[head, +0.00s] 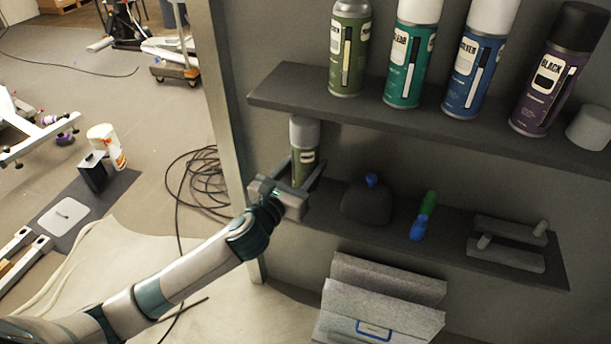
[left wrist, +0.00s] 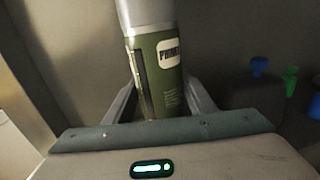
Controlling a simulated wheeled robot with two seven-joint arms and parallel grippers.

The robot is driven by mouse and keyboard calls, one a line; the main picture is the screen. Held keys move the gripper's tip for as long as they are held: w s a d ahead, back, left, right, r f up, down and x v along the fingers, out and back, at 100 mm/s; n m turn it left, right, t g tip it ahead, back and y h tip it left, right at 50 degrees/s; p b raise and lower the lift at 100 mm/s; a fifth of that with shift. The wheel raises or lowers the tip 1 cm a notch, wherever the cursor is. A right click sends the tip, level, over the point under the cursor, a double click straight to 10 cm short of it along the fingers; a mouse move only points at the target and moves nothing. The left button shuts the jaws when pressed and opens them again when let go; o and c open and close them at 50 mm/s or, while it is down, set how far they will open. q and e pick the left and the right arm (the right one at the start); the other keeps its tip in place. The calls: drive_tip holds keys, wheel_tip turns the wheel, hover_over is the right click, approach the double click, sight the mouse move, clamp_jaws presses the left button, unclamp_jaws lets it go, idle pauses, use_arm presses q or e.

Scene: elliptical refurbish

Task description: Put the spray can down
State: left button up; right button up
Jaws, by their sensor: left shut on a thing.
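A green spray can (head: 304,165) with a grey cap is upright at the left end of the lower shelf (head: 440,262). My left gripper (head: 303,172) is shut on it, with one finger on each side. In the left wrist view the can (left wrist: 160,85) stands between the two fingers (left wrist: 160,100), slightly tilted in the picture, its label facing right. Its base is hidden behind my gripper, so I cannot tell whether it touches the shelf. My right gripper is not in view.
Above, the upper shelf (head: 400,122) holds several spray cans and a grey cap (head: 590,127). On the lower shelf, right of my gripper, are a dark rounded object with a blue knob (head: 367,203), a green and blue tool (head: 423,216) and grey blocks (head: 506,245). A grey box (head: 380,305) is below.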

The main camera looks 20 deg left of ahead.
sight(305, 176)
use_arm(q)
drive_tip(key=shift+f, duration=0.1)
wheel_tip(305, 176, down, 3)
drive_tip(key=shift+r+b, duration=0.1)
drive_tip(key=shift+b, duration=0.3)
drive_tip(key=shift+w+f, duration=0.2)
drive_tip(key=shift+f, duration=0.25)
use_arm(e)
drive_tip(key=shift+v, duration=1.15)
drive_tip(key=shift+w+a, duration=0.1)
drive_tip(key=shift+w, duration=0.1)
use_arm(q)
drive_tip(key=o, duration=1.2)
drive_tip(key=shift+f, duration=0.15)
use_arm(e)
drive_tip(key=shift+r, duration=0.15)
